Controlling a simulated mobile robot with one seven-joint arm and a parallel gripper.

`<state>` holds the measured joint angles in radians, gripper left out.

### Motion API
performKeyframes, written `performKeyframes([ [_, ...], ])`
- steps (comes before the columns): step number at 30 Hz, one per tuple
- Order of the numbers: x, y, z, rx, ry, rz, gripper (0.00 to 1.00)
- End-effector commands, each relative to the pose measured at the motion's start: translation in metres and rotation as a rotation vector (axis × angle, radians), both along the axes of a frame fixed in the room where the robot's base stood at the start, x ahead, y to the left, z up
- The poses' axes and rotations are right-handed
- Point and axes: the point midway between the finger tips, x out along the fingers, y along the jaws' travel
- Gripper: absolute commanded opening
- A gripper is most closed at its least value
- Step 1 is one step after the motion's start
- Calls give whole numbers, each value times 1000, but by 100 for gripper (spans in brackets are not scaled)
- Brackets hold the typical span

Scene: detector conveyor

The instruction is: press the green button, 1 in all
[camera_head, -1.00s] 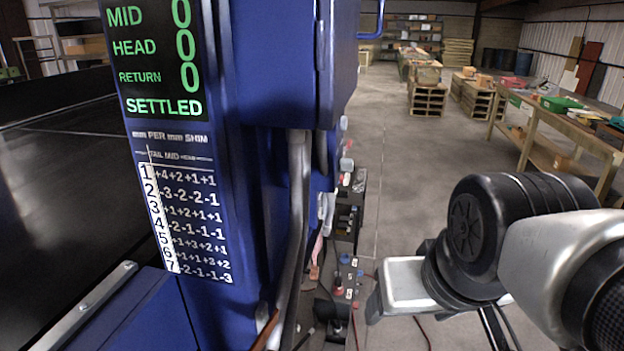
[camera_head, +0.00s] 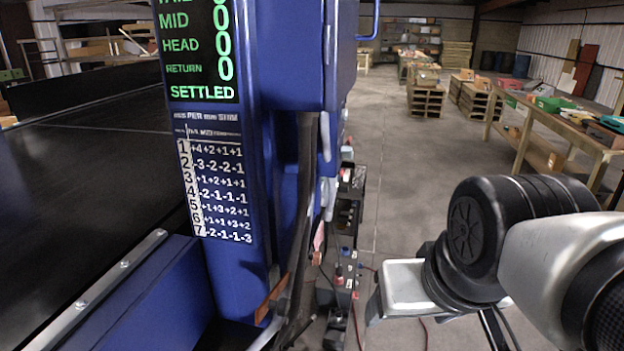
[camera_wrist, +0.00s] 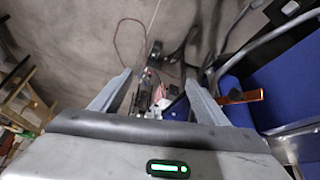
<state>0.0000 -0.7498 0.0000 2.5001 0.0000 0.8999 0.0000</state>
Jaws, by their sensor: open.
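I cannot pick out a green button in either view. A blue machine post (camera_head: 225,275) carries a black screen (camera_head: 198,50) with green text reading SETTLED, and a numbered table below it. A stack of dark and grey control boxes (camera_head: 347,225), with small red parts, stands behind the post. The boxes are small and blurred in the wrist view. My gripper (camera_wrist: 158,78) is open, with its two fingers apart and nothing between them. It points toward the floor, left of the blue machine. The green light in the wrist view is on my gripper's body.
A black conveyor belt (camera_head: 85,175) with a metal rail (camera_head: 100,290) lies at left. An orange-brown bar (camera_head: 271,297) sticks out low by the post. A wooden workbench (camera_head: 560,120) stands at right. Cables lie on the floor (camera_head: 415,150), which is mostly clear between post and bench.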

Motion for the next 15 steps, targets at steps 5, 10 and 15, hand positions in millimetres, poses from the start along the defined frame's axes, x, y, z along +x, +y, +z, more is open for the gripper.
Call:
performKeyframes([
  [5,0,0,0,0,0,0,38],
  [10,0,0,0,0,0,0,10],
  [15,0,0,0,0,0,0,0],
])
